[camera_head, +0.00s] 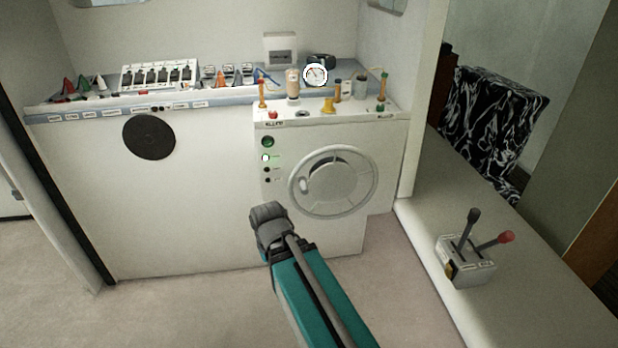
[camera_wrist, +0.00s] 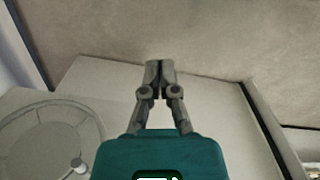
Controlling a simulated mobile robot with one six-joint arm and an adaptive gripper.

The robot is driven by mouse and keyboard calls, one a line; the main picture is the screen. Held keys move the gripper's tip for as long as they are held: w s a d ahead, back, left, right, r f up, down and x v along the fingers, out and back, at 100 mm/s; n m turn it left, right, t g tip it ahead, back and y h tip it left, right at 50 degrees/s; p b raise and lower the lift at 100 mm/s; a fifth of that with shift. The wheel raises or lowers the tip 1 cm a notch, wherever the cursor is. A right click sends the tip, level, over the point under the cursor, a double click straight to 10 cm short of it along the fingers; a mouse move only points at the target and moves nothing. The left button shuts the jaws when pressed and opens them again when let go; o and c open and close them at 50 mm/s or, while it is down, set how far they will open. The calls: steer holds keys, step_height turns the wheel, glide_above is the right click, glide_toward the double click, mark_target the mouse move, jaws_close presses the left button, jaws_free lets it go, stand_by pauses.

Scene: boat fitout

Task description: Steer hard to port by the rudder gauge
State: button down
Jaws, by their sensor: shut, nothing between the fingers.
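The steering wheel (camera_head: 369,188) is a pale round disc with a spoked hub on the front of the white console. A small knob (camera_head: 304,185) sits on its left side; the wheel also shows at the lower left in the wrist view (camera_wrist: 18,122), with the knob (camera_wrist: 79,165) at its lower right. A round white gauge with a dial (camera_head: 315,75) stands on top of the console; its reading is too small to tell. My gripper (camera_wrist: 159,64) is shut and empty, with its fingertips together. In the head view my gripper (camera_head: 266,210) is left of and below the wheel, apart from it.
Several switches (camera_head: 158,76) and small coloured levers line the counter. Upright handles stand above the wheel. A two-lever throttle box (camera_head: 467,262) sits on the right ledge. A black round disc (camera_head: 148,137) is on the left panel. The floor (camera_head: 190,310) is clear.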

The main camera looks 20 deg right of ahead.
steer(key=w+d+r+m+t+p, duration=0.3)
steer(key=w+d+r+p, duration=1.6)
steer(key=w+d+r, duration=0.1)
steer(key=shift+w+d+h, duration=0.3)
steer(key=shift+w+d, duration=0.45)
steer(key=shift+w, duration=0.25)
steer(key=b, duration=1)
glide_above(306, 186)
steer(key=s, duration=0.1)
step_height(306, 186, down, 10)
steer(key=shift+d+r, duration=0.1)
steer(key=shift+d, duration=0.05)
steer(key=shift+f+b, duration=1.7)
steer(key=shift+f, duration=0.1)
steer(key=shift+a, duration=0.2)
